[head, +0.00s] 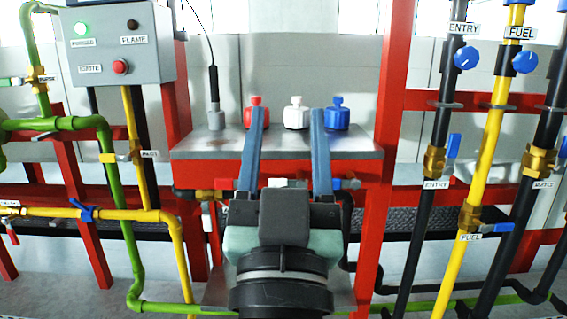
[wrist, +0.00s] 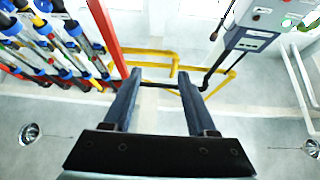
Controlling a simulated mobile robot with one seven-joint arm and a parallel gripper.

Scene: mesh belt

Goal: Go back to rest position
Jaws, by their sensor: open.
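My gripper (head: 286,112) is in the middle of the head view, with its two blue fingers pointing up and spread apart. Nothing shows between the fingers in the wrist view (wrist: 158,76). In the head view the fingers overlap the front of a metal shelf (head: 200,145) on a red frame. Behind them on the shelf stand a red knob (head: 256,101), a white knob (head: 295,113) and a blue knob (head: 337,113). The left finger partly covers the red knob. I cannot tell how far the fingers are from the knobs.
A grey control box (head: 115,45) with a green light and a red button hangs at the upper left. Green pipes (head: 115,190) and yellow pipes stand on the left. Black pipes and a yellow fuel pipe (head: 490,130) with valves stand on the right. Red posts (head: 392,100) frame the shelf.

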